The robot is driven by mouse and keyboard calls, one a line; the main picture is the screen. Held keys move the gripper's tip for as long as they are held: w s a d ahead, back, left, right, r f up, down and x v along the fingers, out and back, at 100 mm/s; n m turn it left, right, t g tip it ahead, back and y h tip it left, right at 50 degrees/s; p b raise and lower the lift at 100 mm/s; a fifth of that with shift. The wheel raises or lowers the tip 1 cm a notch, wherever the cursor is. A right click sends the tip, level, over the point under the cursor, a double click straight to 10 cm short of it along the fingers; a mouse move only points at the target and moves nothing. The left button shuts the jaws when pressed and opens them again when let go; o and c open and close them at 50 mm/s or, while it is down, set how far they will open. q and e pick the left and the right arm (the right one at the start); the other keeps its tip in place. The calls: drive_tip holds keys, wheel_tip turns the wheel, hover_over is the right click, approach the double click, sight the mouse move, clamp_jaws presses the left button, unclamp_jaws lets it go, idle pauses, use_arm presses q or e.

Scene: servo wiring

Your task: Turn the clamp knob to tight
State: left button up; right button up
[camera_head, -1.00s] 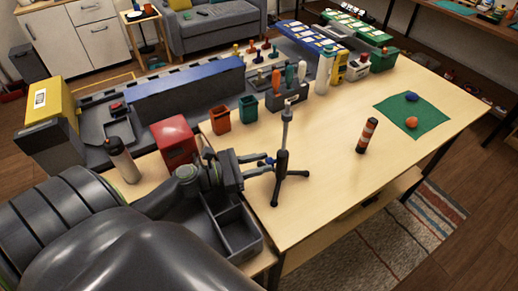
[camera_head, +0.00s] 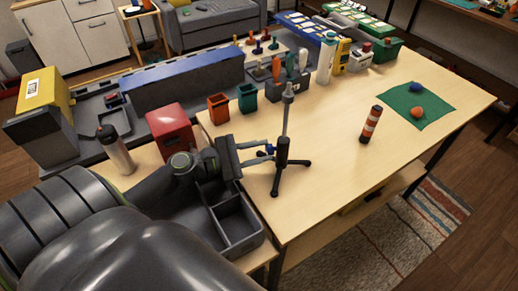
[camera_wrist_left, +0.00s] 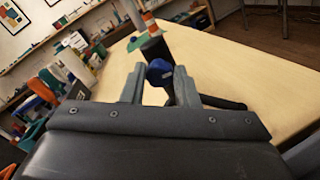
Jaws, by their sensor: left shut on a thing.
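A dark tripod stand (camera_head: 283,152) with a thin upright pole and spread legs stands upright on the table. The clamp knob (camera_wrist_left: 159,71) is a dark blue knob on the side of the stand's post in the left wrist view. My left gripper (camera_head: 270,151) reaches the stand from the left. In the left wrist view its fingers (camera_wrist_left: 160,88) are on both sides of the knob, shut on it. The knob is mostly hidden by the fingers in the head view. My right gripper is not in view.
An orange-and-white striped cylinder (camera_head: 370,125) stands right of the stand. A green mat (camera_head: 436,108) lies farther right. Orange (camera_head: 219,110) and teal (camera_head: 248,104) cups and a tool holder (camera_head: 283,97) stand behind. A grey divided tray (camera_head: 246,237) lies near my left arm.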

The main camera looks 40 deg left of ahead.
use_arm(q)
drive_tip(key=o, duration=1)
drive_tip(key=shift+c, duration=0.2)
drive_tip(key=shift+s+a+f+b, duration=0.1)
drive_tip(key=shift+s+a+b, duration=0.2)
drive_tip(key=shift+s+a, duration=0.05)
drive_tip(key=shift+p+v, duration=4.6)
drive_tip(key=shift+v, duration=3.5)
drive_tip(key=shift+s, duration=0.1)
